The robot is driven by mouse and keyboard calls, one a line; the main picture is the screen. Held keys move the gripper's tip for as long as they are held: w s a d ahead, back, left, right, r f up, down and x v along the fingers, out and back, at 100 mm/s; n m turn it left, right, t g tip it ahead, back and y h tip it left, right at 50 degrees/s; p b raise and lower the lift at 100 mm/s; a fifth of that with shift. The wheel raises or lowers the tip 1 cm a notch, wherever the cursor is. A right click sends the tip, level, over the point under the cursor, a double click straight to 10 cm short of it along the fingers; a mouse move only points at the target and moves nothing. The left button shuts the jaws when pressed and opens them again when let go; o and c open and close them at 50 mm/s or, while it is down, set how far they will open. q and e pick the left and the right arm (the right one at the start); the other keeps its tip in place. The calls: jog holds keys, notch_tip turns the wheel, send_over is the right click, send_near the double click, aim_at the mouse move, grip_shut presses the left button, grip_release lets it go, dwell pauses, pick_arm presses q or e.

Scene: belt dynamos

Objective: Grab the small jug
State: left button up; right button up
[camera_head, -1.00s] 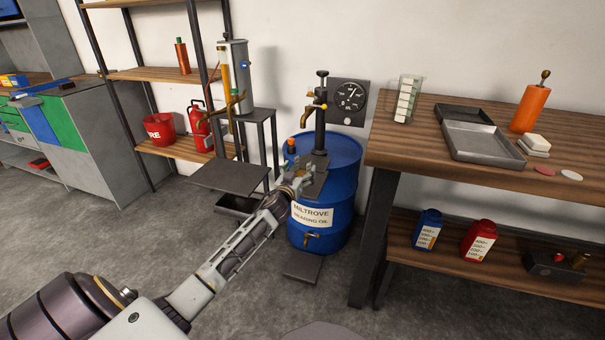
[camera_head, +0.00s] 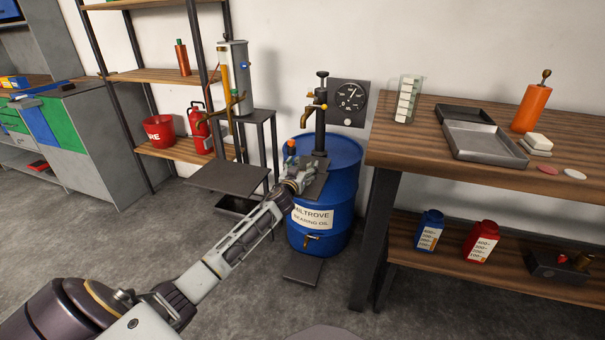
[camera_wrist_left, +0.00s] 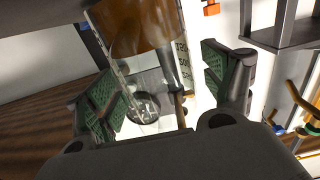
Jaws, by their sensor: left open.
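The small jug (camera_wrist_left: 140,30) shows in the left wrist view as a clear vessel with amber-brown liquid and a marked scale strip. In the picture it lies between the two finger pads of my open left gripper (camera_wrist_left: 163,88); I cannot tell whether either pad touches it. In the head view my left gripper (camera_head: 297,174) is over the front of the blue barrel's top, by the small plate below the brass spout, and hides the jug. My right gripper is not in view.
The blue barrel (camera_head: 338,210) carries a dark pump column (camera_head: 320,130) with a brass spout close behind the gripper. A wooden bench (camera_head: 410,145) stands to the right, with a graduated clear beaker (camera_head: 406,98) and a grey tray (camera_head: 484,145). A dark stand (camera_head: 226,178) is to the left.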

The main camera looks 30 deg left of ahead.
pick_arm(q)
jog(key=c, duration=1.3)
jog(key=shift+c, duration=0.6)
jog(key=shift+r, duration=0.2)
